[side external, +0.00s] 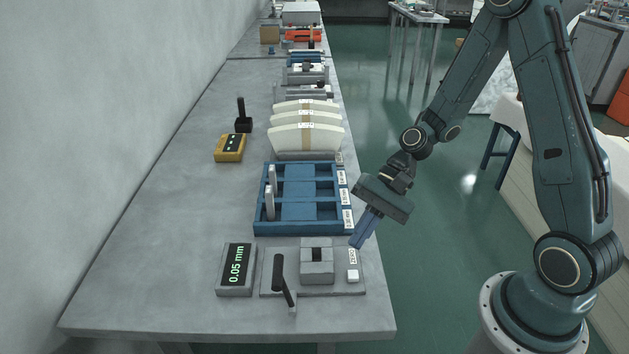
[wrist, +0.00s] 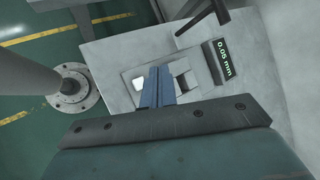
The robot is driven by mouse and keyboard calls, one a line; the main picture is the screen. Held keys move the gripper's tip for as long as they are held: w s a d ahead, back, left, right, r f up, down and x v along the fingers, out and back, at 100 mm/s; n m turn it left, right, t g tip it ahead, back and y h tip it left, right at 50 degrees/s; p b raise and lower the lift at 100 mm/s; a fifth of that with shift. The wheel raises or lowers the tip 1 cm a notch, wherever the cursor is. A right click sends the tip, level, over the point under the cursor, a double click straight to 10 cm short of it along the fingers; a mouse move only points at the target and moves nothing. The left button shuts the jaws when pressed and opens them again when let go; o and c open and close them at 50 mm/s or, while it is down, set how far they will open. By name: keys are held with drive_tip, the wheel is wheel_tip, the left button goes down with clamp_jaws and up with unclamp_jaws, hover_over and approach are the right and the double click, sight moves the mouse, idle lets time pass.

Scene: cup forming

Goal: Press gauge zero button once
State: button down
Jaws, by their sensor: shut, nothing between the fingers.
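A grey block (side external: 317,262) with a dark slot stands beside the button.
A black lever (side external: 284,280) rises from the base's left front. A blue tray (side external: 300,230) with grey upright pieces sits behind the gauge. A yellow device (side external: 229,148) and cream curved panels (side external: 306,140) stand farther back. The bench's left side is clear.

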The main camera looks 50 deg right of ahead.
sight(356, 270)
drive_tip(key=shift+f, duration=3.35)
drive_tip(key=shift+f, duration=0.95)
idle(0.5)
drive_tip(key=shift+r, duration=0.95)
idle(0.4)
drive_tip(key=shift+r, duration=2.5)
drive_tip(key=shift+r, duration=0.1)
